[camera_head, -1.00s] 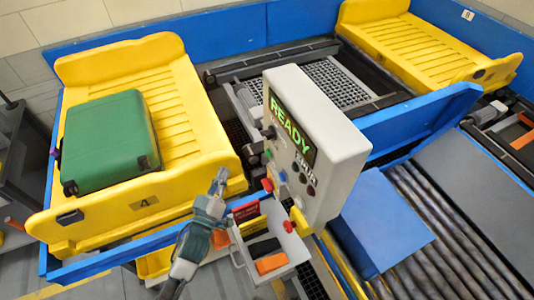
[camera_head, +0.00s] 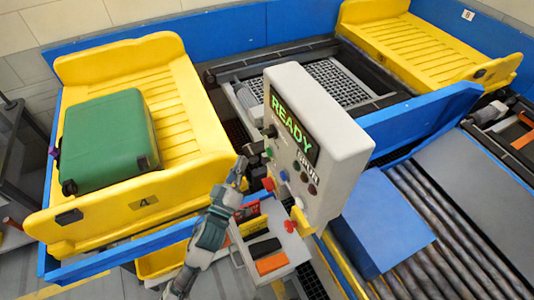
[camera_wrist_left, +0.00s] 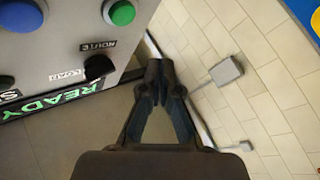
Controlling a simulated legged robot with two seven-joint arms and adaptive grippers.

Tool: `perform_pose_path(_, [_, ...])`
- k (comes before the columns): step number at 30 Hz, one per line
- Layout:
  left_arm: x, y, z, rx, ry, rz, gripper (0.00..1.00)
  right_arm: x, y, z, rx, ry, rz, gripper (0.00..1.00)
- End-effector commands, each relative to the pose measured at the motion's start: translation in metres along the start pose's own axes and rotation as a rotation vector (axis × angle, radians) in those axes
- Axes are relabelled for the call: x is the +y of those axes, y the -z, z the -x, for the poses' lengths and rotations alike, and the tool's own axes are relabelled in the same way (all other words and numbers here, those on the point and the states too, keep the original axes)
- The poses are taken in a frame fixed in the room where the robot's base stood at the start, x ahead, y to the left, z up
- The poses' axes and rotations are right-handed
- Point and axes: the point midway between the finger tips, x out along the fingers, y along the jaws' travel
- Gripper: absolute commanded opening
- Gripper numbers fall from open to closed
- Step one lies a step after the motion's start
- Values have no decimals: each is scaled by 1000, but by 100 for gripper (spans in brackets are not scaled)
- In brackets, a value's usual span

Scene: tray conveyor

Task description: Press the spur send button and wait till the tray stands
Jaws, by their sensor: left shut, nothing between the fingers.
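The white control box (camera_head: 343,150) shows a lit READY display (camera_head: 292,127). Its side facing my left arm carries a black knob (camera_head: 270,131), a green button (camera_head: 268,153) and a blue button (camera_head: 284,176). In the left wrist view the green button (camera_wrist_left: 122,13), a blue button (camera_wrist_left: 7,83) and the black knob (camera_wrist_left: 98,67) show; no spur label is readable. My left gripper (camera_head: 240,166) is shut and empty, just left of the box and apart from the green button. Its fingertips (camera_wrist_left: 160,78) point past the box edge.
A second yellow tray (camera_head: 425,50) is at the upper right. A small bin (camera_head: 290,243) with orange and black items hangs below the box. Blue rails (camera_head: 425,120) border the conveyor.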

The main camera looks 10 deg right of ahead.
Motion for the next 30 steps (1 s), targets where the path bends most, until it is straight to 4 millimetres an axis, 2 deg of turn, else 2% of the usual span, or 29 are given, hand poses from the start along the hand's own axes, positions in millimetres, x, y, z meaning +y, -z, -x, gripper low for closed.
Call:
perform_pose_path(6, [14, -14, -20, 1, 1, 2, 0, -2, -1, -5, -1, 2, -1, 0])
perform_pose_path(12, [22, -21, -29, 1, 0, 0, 0, -2, -1, -5, -1, 2, -1, 0])
perform_pose_path(30, [23, -22, -31, 0, 0, -1, 0, -2, -1, -5, -2, 2, 0, 0])
